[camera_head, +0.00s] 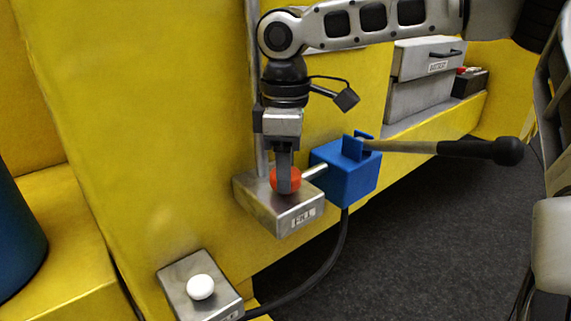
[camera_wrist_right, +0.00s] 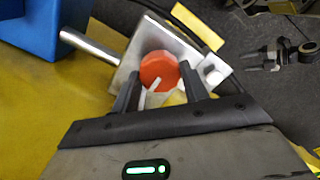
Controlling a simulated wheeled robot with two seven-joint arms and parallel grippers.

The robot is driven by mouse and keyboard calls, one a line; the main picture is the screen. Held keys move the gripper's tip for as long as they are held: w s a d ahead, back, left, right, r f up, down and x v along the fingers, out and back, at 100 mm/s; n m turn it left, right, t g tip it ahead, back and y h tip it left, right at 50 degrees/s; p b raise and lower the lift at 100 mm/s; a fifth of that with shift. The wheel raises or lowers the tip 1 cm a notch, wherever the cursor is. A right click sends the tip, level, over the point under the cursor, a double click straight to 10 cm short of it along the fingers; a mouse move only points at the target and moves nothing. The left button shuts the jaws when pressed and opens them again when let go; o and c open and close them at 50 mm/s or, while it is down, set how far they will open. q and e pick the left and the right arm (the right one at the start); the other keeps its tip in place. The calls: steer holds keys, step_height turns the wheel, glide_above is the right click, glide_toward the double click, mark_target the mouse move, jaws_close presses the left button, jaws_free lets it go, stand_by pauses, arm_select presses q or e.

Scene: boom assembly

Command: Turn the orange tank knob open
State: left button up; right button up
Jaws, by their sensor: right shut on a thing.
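The orange tank knob (camera_head: 286,182) sits on top of a metal box (camera_head: 257,205) fixed to the yellow wall. My right gripper (camera_head: 284,170) reaches down onto the knob from above and is shut on it, with one finger in front of it in the head view. In the right wrist view the knob (camera_wrist_right: 159,70) shows between and just beyond the fingertips of my right gripper (camera_wrist_right: 162,80). How far the knob is turned cannot be told.
A blue block (camera_head: 345,180) with a long dark-handled lever (camera_head: 465,150) stands right of the metal box, joined by a short rod. A metal box with a white knob (camera_head: 200,287) is at lower left. A grey battery box (camera_head: 424,80) sits behind on the yellow ledge.

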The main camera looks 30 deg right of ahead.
steer(key=o, duration=1)
step_height(320, 180, up, 16)
steer(key=shift+r, duration=0.1)
stand_by(0.5)
